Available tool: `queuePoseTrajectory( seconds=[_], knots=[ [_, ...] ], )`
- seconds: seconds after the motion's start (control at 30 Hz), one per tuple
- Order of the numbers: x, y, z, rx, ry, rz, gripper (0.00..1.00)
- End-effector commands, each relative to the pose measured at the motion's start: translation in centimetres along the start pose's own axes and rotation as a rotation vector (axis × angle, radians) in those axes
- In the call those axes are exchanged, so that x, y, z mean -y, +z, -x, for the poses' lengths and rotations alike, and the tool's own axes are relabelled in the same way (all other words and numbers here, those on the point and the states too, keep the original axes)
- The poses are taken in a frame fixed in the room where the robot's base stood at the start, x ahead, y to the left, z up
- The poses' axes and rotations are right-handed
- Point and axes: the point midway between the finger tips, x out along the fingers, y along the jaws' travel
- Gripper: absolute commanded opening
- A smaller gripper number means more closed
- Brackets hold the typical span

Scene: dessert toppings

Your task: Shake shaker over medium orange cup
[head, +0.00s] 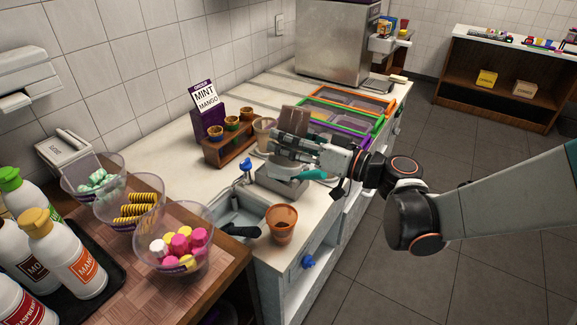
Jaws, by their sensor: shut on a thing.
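My gripper (279,147) is over the counter, at the end of my arm reaching in from the right. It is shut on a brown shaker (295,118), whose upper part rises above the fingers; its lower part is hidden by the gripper. An orange cup (281,225) stands upright at the near end of the counter, beside the sink. Something dark shows inside it. The shaker is well behind the cup in the picture, not over it.
A metal box (280,188) lies below the gripper. A clear cup (265,132) stands close behind the fingers. A small sink (228,206) with a blue tap is left of the orange cup. Topping bowls (172,263) and bottles (69,262) stand at the near left.

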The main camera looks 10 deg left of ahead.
Motion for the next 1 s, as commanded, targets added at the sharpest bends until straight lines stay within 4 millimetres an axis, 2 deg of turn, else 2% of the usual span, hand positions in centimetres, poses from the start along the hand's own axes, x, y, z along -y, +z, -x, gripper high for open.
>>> queuePoseTrajectory(
  seconds=[0.53, 0.67, 1.0],
  knots=[
    [-0.2, 0.4, 0.0, 0.0, 0.0, 0.0, 0.24],
    [-0.9, 1.9, 0.0, 0.0, 0.0, 0.0, 0.24],
    [-3.5, 7.3, 0.0, 0.0, 0.0, 0.0, 0.24]
  ],
)
